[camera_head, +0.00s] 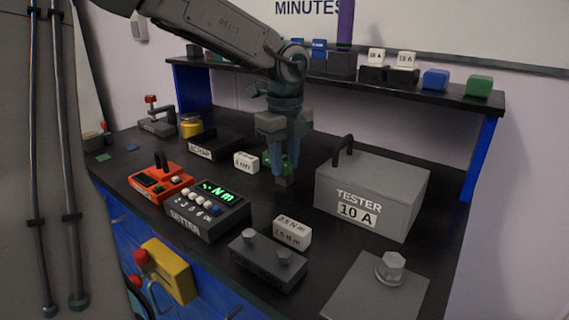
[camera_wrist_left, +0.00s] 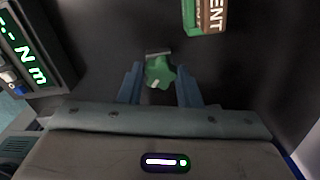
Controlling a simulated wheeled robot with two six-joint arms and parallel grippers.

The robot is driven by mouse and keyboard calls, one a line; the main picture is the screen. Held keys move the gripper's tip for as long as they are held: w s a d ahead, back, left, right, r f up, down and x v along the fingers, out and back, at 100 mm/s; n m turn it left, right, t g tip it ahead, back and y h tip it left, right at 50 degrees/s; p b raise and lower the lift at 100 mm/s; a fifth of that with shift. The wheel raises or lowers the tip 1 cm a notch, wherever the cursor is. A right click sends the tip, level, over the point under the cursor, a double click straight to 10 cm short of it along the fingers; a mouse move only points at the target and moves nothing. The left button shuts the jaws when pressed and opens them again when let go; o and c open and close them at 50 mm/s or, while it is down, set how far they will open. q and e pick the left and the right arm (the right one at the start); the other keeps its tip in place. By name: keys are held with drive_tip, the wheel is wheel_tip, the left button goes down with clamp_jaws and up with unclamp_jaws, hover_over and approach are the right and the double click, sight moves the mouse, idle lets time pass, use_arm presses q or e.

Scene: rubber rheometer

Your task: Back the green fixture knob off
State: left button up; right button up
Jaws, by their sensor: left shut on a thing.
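The green fixture knob (camera_wrist_left: 159,72) is a lobed green knob with a small light mark, seen from above in the left wrist view. My left gripper (camera_head: 284,172) points down over the bench, shut on the knob. In the left wrist view my left gripper (camera_wrist_left: 159,84) has one blue finger on each side of the knob. Under the knob a small grey block (camera_head: 284,181) shows. My right gripper is in neither view.
A grey tester box (camera_head: 363,202) with a handle stands close on the right. The black setter (camera_head: 207,211) with a green display is front left, near a white torque block (camera_head: 292,232). A raised shelf (camera_head: 420,89) with coloured blocks runs behind.

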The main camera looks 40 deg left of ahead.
use_arm(q)
drive_tip(key=n, duration=0.4)
drive_tip(key=shift+n, duration=0.3)
drive_tip(key=n, duration=0.4)
drive_tip(key=shift+n, duration=0.3)
drive_tip(key=o, duration=0.8)
drive_tip(key=shift+o, duration=0.2)
